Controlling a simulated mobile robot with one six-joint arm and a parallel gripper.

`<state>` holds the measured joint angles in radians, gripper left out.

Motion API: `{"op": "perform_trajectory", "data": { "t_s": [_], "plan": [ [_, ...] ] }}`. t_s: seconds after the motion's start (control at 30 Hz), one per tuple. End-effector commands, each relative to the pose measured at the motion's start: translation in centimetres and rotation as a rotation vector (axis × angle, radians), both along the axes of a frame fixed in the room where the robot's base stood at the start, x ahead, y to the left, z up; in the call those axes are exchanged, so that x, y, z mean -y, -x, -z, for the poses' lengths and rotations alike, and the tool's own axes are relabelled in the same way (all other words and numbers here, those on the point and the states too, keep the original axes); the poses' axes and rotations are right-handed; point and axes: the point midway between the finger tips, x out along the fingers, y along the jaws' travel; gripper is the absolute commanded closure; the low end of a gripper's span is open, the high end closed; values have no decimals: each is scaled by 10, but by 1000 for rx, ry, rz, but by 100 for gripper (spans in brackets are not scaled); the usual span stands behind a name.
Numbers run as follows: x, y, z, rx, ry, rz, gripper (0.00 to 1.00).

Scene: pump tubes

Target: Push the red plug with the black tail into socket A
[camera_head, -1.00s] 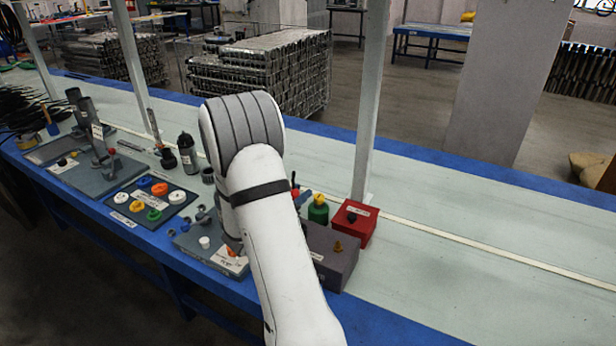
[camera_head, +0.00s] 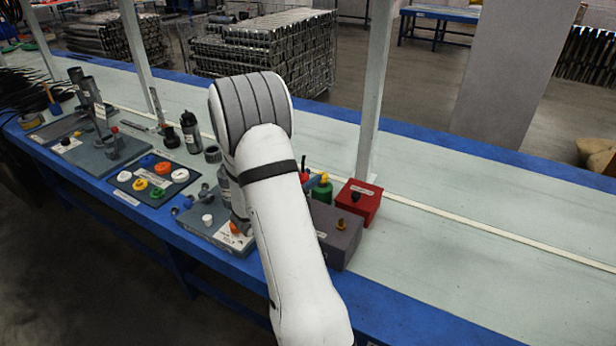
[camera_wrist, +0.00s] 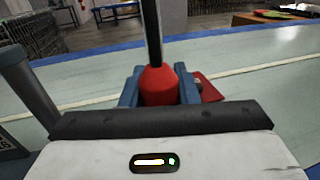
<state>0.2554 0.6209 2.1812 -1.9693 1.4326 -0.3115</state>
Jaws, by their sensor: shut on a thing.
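The red plug (camera_wrist: 159,86) is between the two blue fingers of my gripper (camera_wrist: 160,92) in the wrist view. My gripper is shut on it. Its black tail (camera_wrist: 152,35) rises straight up out of the plug. In the head view my white arm hides the gripper and plug. I cannot make out socket A. A grey plate (camera_head: 215,236) with a label, an orange piece (camera_head: 234,228) and a white cap (camera_head: 207,220) lies beside my arm, partly hidden by it.
Right of my arm stand a dark grey box (camera_head: 335,246) with a brass knob, a red box (camera_head: 359,208) and a green bottle (camera_head: 322,193). The bench (camera_head: 480,215) is clear at right.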

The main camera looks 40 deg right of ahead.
Motion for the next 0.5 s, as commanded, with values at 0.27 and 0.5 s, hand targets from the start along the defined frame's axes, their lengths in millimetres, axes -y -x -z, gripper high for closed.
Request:
{"op": "perform_trajectory", "data": {
  "t_s": [0.27, 0.5],
  "plan": [
    [-1, -1, 28, 0, 0, -2, 95],
    [-1, -1, 30, 0, 1, -2, 95]
  ]
}}
